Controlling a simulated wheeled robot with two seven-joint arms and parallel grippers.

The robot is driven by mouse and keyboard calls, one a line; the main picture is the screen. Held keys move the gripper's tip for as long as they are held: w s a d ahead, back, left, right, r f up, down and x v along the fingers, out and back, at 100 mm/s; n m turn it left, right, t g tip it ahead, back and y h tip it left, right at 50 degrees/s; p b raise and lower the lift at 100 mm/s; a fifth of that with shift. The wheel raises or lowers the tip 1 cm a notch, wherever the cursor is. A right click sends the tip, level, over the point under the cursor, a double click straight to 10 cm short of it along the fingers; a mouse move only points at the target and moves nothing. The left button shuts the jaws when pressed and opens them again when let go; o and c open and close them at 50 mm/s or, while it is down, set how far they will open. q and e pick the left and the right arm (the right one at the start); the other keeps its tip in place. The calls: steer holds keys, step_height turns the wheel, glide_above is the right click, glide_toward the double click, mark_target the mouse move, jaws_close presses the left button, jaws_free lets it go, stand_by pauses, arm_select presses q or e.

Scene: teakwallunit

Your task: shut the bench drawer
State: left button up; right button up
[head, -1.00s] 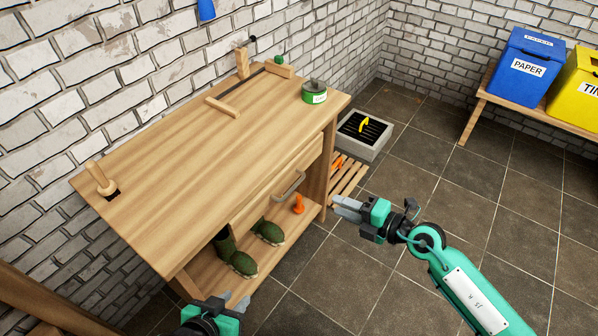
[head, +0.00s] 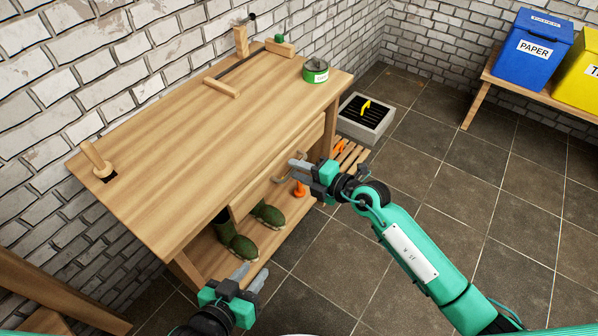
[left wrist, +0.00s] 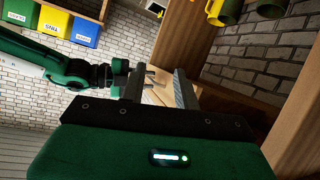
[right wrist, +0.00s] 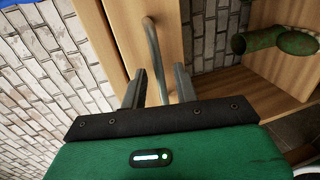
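The wooden bench (head: 190,150) has a drawer (head: 258,190) under the right part of its top. How far the drawer stands out is hard to tell. Its curved metal handle (head: 276,180) is partly hidden by my right gripper (head: 298,165), which is in front of the drawer. In the right wrist view the handle (right wrist: 152,45) runs up the drawer front (right wrist: 128,30), and its lower end shows between the parted fingers (right wrist: 161,86). Contact cannot be told. My left gripper (head: 250,276) is open and empty beside the bench's near end; its parted fingers also show in the left wrist view (left wrist: 160,84).
Green boots (head: 236,242) and an orange object (head: 299,188) are on the shelf below. A green tin (head: 316,70) stands on the bench top. A grey box (head: 366,120) is beyond the bench. The tiled floor at right is clear.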

mark_target(285, 164)
arm_select(q)
steer(key=shift+d, duration=0.1)
arm_select(e)
steer(key=shift+w+a, duration=0.1)
steer(key=shift+a, duration=0.1)
jaws_close()
